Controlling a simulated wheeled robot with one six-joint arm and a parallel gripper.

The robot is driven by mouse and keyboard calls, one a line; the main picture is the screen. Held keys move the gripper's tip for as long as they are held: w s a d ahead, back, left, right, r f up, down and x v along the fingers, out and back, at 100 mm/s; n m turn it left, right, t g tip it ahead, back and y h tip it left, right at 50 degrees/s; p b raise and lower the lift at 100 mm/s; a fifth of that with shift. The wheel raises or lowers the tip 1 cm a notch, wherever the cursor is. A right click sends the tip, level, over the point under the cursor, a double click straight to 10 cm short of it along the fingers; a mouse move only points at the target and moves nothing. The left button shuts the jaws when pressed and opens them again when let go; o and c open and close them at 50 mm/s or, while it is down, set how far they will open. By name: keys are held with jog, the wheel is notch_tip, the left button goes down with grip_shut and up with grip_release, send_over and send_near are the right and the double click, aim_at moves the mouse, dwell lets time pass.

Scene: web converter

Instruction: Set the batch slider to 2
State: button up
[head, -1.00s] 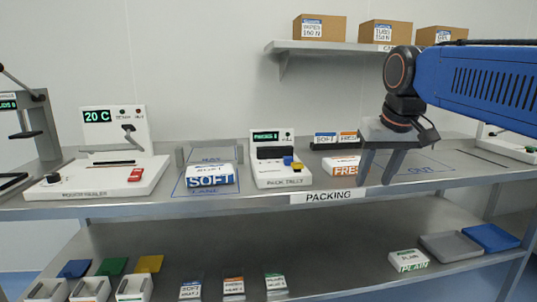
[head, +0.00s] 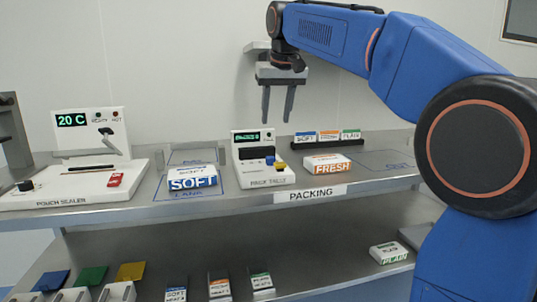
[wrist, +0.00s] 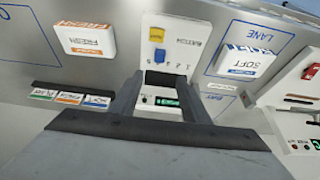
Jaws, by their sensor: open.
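The pack tally unit (head: 262,180) is a white box with a green display on the bench. It has a blue piece (head: 270,160) and a yellow piece (head: 281,165) on its front deck; I cannot tell which is the batch slider, and its scale is unreadable. My gripper (head: 276,118) points down, open and empty, above the unit in the head view. In the wrist view the unit (wrist: 176,58) shows between and beyond my gripper's fingers (wrist: 162,88), with the blue piece (wrist: 159,55) and yellow piece (wrist: 156,35) clear of them.
The SOFT pack (head: 192,178) lies left of the unit and the FRESH pack (head: 328,164) right. A rack of small cards (head: 328,139) stands behind. The pouch sealer (head: 85,180) is farther left. Bench at right is mostly clear.

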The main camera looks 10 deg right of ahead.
aim_at(270, 157)
jog(key=x, duration=1.5)
jog(key=shift+s+f, duration=0.1)
jog(key=shift+c, duration=0.7)
grip_shut()
